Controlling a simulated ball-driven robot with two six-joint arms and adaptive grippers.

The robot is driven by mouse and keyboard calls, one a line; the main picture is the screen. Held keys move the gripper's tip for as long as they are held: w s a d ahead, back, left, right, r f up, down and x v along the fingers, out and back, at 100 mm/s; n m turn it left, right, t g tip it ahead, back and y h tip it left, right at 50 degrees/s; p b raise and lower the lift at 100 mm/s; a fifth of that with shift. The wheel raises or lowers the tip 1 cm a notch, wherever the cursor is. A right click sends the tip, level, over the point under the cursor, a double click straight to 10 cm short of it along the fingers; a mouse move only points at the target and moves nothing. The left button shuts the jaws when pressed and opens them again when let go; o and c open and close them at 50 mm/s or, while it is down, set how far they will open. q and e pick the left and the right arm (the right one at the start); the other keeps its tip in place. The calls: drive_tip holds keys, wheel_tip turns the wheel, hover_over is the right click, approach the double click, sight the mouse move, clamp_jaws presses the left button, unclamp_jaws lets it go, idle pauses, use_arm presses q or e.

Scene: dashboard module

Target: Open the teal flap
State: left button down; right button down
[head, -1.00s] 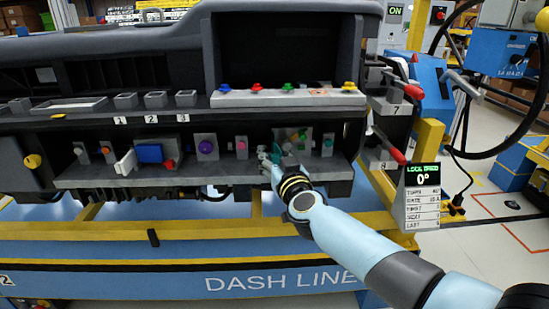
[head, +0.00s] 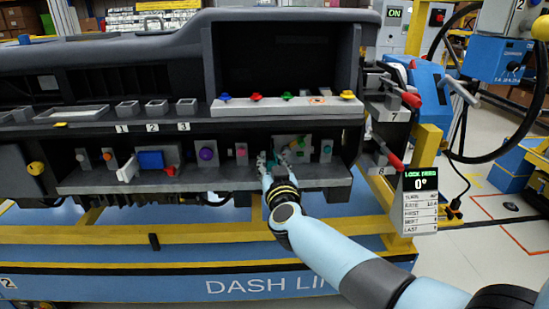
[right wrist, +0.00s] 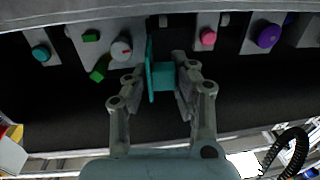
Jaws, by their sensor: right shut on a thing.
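The teal flap (right wrist: 162,75) shows in the right wrist view as a thin upright plate with a block beside it. My right gripper (right wrist: 166,80) has its fingers on either side of this teal piece and is shut on it. The plate appears nearly edge-on to the wrist camera, so its exact angle is hard to tell. In the head view, my right gripper (head: 270,163) reaches into the lower dashboard shelf, between the pink knob and the green-knobbed panel. It largely hides the flap there. My left gripper is not in view.
Beside the flap are a pink knob (right wrist: 208,37), a purple knob (right wrist: 269,36) and a white dial (right wrist: 121,50) with green pieces on its panel. A ledge with coloured knobs (head: 290,104) overhangs the shelf. Red-handled levers (head: 395,161) stand at the right.

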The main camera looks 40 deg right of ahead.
drive_tip(key=shift+w+a+r+m+g+h+p, duration=0.1)
drive_tip(key=shift+w+a+m+g+h+p, duration=0.1)
drive_tip(key=shift+m+g+h+p, duration=0.25)
drive_tip(key=shift+w+a+r+m+g+h+p, duration=0.15)
drive_tip(key=shift+a+m+g+h, duration=0.15)
drive_tip(key=shift+h, duration=0.35)
use_arm(q)
drive_tip(key=shift+b, duration=0.95)
use_arm(e)
drive_tip(key=shift+w+a+f+m+g+h, duration=0.15)
drive_tip(key=shift+w+m+g+h, duration=0.1)
drive_tip(key=shift+m+g+h, duration=0.5)
drive_tip(key=shift+w+a+m+g+h, duration=0.1)
drive_tip(key=shift+w+m+g+h, duration=0.15)
drive_tip(key=shift+m+g+h, duration=0.45)
drive_tip(key=shift+w+a+f+m+g+h, duration=0.15)
drive_tip(key=shift+w+m+g+h, duration=0.1)
drive_tip(key=shift+m+g+h, duration=0.5)
drive_tip(key=shift+r, duration=0.1)
